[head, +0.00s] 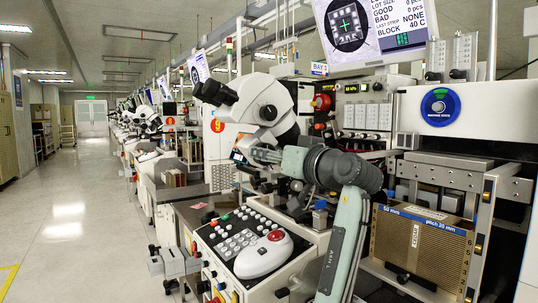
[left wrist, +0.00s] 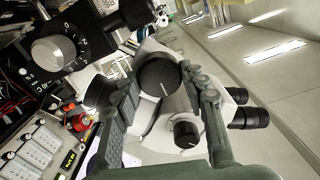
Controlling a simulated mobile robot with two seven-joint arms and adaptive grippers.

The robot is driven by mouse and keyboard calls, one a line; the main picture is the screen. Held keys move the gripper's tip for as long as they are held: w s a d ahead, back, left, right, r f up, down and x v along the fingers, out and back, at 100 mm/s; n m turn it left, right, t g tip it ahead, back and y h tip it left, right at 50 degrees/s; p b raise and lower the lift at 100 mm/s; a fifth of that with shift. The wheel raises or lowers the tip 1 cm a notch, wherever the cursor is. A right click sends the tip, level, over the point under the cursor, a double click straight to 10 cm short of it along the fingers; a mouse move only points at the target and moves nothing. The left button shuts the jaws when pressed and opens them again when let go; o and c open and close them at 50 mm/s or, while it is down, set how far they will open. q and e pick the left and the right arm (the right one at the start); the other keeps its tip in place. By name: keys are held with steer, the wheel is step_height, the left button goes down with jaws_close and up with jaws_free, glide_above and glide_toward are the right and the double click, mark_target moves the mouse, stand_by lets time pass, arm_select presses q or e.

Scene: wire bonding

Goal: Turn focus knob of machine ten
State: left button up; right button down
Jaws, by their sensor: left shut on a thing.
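The focus knob (left wrist: 158,76) is a round black knob with a white pointer line, on the side of the white microscope. My left gripper (left wrist: 162,80) has a finger on each side of it and is shut on it. The pointer line looks tilted slightly from the vertical in the left wrist view. The microscope (head: 270,103) stands on the nearest machine in the head view. There my left gripper (head: 258,154) reaches across from the right below the microscope head, and it hides the knob. My right gripper is not in view.
A smaller black knob (left wrist: 186,133) with a white line sits close to the fingers. A silver dial (left wrist: 54,52) is at the upper left. A control panel with a red-topped white mouse-like device (head: 264,254) lies in front. A brown slotted magazine (head: 418,247) stands at the right.

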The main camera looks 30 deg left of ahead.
arm_select(q)
steer(key=o, duration=1.2)
steer(key=shift+c, duration=0.2)
steer(key=v, duration=1.2)
